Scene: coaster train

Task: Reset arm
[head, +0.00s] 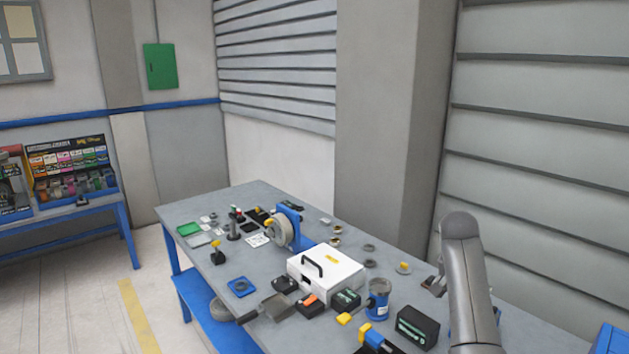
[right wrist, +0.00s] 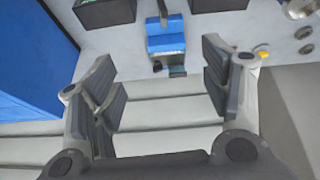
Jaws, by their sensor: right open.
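My right gripper (right wrist: 162,90) is open and empty in the right wrist view, with its two dark padded fingers spread wide apart. In the head view my right arm (head: 466,285) rises at the right side of the workbench (head: 210,270), and its gripper cannot be made out clearly there. I cannot identify my left gripper in either view.
The bench holds a white case (head: 335,277), a blue-framed wheel device (head: 290,228), a blue can (head: 378,300), a dark box (head: 417,327) and several small parts. A blue block (right wrist: 165,38) lies beyond the right fingers. A louvred wall (head: 540,130) stands behind.

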